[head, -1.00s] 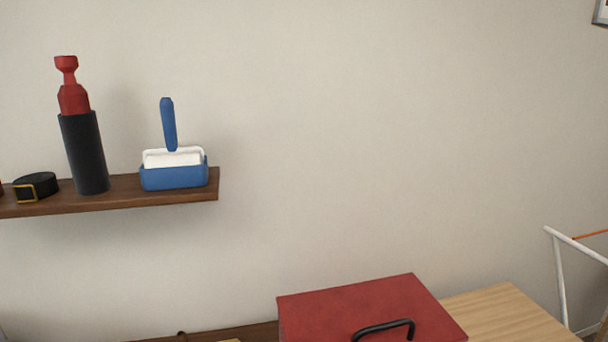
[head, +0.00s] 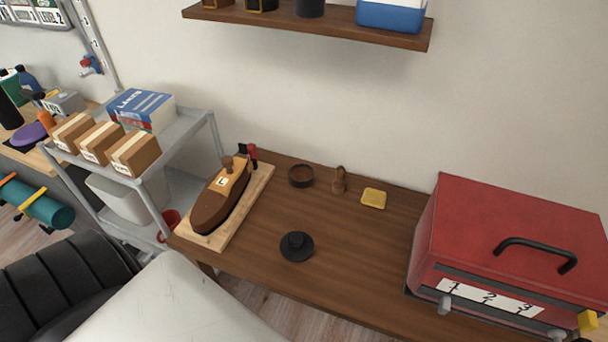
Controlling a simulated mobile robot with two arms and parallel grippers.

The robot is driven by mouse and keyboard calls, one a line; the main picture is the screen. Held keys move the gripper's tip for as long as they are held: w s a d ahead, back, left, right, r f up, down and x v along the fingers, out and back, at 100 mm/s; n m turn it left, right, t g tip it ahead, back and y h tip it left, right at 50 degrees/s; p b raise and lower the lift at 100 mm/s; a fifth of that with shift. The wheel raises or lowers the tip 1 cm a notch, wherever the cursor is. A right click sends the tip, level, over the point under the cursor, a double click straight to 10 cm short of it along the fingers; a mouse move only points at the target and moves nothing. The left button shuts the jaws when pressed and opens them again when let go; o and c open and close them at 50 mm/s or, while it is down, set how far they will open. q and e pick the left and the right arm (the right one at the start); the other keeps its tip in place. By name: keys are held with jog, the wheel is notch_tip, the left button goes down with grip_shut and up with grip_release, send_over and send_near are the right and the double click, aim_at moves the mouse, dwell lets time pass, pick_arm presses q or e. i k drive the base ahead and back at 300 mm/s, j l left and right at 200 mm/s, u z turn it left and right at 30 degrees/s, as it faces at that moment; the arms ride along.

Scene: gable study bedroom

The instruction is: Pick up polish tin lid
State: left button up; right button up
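A black round lid with a raised knob (head: 296,246), which looks like the polish tin lid, lies flat near the front edge of the brown wooden table (head: 350,260). An open round tin with dark brown contents (head: 301,177) stands behind it, apart from it. Neither of my grippers shows in the head view.
A model boat hull on a light board (head: 222,195) lies left of the lid. A small wooden brush-like piece (head: 339,180) and a yellow block (head: 374,198) sit behind. A red chest (head: 510,235) stands right, a grey cart (head: 185,145) left. Table around the lid is clear.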

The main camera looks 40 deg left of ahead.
aim_at(295, 246)
jog(key=j+u, duration=0.15)
jog(key=u, duration=0.35)
jog(key=j+u, duration=0.1)
jog(key=u, duration=0.35)
